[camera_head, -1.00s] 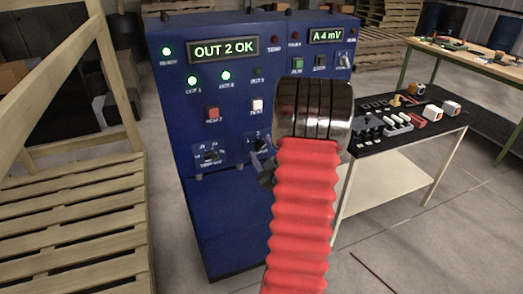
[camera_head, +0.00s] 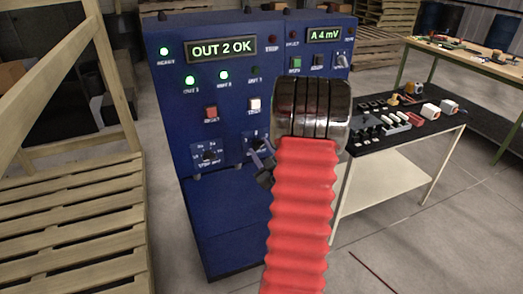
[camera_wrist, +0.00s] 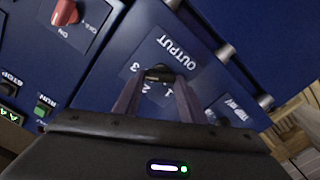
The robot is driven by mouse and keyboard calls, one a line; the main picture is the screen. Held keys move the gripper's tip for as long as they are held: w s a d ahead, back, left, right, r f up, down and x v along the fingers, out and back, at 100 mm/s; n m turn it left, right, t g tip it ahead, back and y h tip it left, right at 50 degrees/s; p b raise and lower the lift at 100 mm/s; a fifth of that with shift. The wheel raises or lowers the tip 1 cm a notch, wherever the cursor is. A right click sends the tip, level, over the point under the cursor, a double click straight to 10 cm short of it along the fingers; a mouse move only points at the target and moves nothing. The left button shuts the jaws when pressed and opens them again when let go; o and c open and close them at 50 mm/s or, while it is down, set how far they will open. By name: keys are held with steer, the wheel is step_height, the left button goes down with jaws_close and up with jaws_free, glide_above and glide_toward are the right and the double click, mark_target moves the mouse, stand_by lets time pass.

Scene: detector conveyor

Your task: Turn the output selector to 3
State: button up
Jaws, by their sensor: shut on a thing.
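The output selector (camera_wrist: 158,72) is a small dark knob on the blue cabinet, under the word OUTPUT with 1, 2 and 3 around it in the wrist view. My gripper (camera_wrist: 157,80) is shut on this knob, with one finger on each side. The fingers hide most of the knob, and I cannot tell which number it points to. In the head view my arm hides part of the selector plate, and my gripper (camera_head: 263,160) reaches in from its lower right. The display (camera_head: 221,48) reads OUT 2 OK. The OUT 1 and OUT 2 lamps are green; the OUT 3 lamp (camera_head: 256,71) is dark.
Another selector (camera_head: 209,153) sits left of the output one. A red button (camera_head: 210,112) and a white button (camera_head: 254,104) are above. In the wrist view a red switch (camera_wrist: 65,13) is at the upper left. A table with small parts (camera_head: 400,150) stands right of the cabinet.

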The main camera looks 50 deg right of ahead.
steer(key=shift+m, duration=0.4)
steer(key=o, duration=1.1)
steer(key=shift+c, duration=0.2)
